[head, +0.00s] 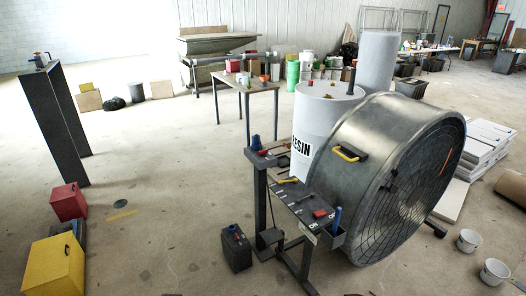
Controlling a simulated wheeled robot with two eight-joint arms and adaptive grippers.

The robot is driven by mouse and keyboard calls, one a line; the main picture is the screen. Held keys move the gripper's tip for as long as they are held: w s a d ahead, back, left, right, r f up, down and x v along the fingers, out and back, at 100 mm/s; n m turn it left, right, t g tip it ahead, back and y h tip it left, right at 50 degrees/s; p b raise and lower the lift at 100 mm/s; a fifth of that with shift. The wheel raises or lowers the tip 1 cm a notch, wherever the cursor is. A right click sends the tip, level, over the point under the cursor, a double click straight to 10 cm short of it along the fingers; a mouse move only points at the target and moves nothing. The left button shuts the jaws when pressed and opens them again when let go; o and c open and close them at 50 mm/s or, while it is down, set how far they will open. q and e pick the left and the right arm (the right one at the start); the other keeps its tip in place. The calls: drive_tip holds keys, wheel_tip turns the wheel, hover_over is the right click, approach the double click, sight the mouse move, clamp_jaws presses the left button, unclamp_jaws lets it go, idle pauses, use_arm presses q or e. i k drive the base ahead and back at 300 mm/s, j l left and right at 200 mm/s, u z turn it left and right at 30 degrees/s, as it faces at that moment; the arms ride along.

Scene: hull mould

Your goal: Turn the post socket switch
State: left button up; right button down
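A tall dark post-like stand (52,115) is at the left, with a small device (40,61) on its top. The device has green and dark parts, but it is too small to tell whether it is a socket or how a switch on it is set. No switch can be made out clearly in the head view. Neither of my grippers is in view.
A large metal drum fan (340,160) and a white RESIN barrel (315,130) stand right of centre behind a dark tool stand (305,205). A dark box (236,250), red box (69,202) and yellow box (53,268) sit on the floor. The floor (165,180) between is mostly clear.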

sight(263, 153)
drive_tip(key=i+j, duration=0.15)
drive_tip(key=i, duration=0.35)
drive_tip(key=i+j, duration=0.15)
drive_tip(key=i, duration=0.35)
drive_tip(key=i+j, duration=0.15)
drive_tip(key=i, duration=0.4)
drive_tip(key=i+j+z, duration=0.1)
drive_tip(key=i, duration=0.4)
drive_tip(key=i+j, duration=0.2)
drive_tip(key=i, duration=0.3)
